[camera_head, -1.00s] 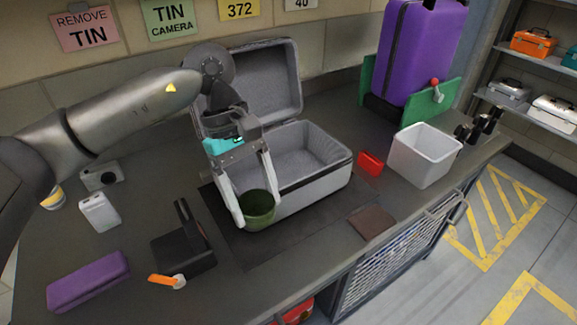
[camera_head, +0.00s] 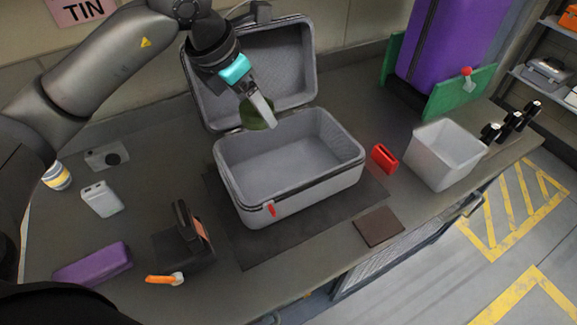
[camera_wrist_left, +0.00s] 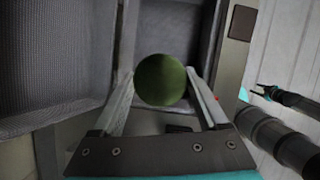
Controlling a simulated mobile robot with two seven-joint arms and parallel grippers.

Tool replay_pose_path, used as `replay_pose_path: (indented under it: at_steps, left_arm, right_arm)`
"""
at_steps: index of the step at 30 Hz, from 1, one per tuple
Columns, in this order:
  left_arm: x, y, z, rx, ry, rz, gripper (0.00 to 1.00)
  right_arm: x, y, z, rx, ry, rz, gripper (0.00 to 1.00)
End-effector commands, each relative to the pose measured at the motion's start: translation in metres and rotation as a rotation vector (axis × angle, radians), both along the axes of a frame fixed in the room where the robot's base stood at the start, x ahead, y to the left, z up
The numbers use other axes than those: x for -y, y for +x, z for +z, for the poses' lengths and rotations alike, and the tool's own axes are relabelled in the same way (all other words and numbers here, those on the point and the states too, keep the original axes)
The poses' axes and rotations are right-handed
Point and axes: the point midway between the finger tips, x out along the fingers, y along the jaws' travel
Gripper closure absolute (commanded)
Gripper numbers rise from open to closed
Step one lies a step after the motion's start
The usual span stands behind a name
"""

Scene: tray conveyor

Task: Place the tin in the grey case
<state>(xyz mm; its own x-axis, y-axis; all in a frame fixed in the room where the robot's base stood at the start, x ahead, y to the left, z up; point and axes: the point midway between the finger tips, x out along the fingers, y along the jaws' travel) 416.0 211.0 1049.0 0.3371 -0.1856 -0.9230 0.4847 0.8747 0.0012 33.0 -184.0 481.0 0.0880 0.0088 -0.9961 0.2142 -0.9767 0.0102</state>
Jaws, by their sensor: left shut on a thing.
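The grey case (camera_head: 228,190) stands open on a dark mat in the middle of the bench, its lid (camera_head: 300,65) raised at the back and its inside empty. My left gripper (camera_head: 264,112) is shut on the round green tin (camera_head: 254,116). It holds the tin above the case's back edge, in front of the lid; a finger hides part of the tin. In the left wrist view the green tin (camera_wrist_left: 160,80) sits between both fingers, seen from above. My right gripper is not in view.
A white bin (camera_head: 445,155), a red object (camera_head: 384,158) and a brown flat piece (camera_head: 379,227) lie to the right. A purple suitcase (camera_head: 455,45) stands at the back right. A black device (camera_head: 183,240), purple case (camera_head: 93,266) and white box (camera_head: 101,198) are at the left.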

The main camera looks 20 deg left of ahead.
Motion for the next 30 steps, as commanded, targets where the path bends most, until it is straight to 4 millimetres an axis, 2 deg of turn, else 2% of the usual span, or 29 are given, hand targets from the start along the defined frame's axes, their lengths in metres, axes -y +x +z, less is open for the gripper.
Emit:
replay_pose_path:
  at_steps: [5, 12, 18, 26, 30]
  left_arm:
    - [-0.001, -0.001, -0.031, -0.009, -0.001, 0.017, 0.82]
    - [0.0, -0.002, -0.096, -0.01, -0.001, 0.015, 0.82]
    - [0.0, -0.001, -0.141, -0.006, -0.001, 0.014, 0.82]
    - [-0.001, 0.0, -0.161, -0.003, 0.0, 0.014, 0.82]
    - [-0.001, -0.001, -0.181, -0.007, 0.001, 0.014, 0.82]
  right_arm:
    - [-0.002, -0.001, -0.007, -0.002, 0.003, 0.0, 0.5]
    - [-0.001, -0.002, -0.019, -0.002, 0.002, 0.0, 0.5]
    - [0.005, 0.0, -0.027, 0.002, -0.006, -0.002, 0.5]
    - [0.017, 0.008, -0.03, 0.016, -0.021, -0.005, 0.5]
    - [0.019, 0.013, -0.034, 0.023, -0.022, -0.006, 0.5]
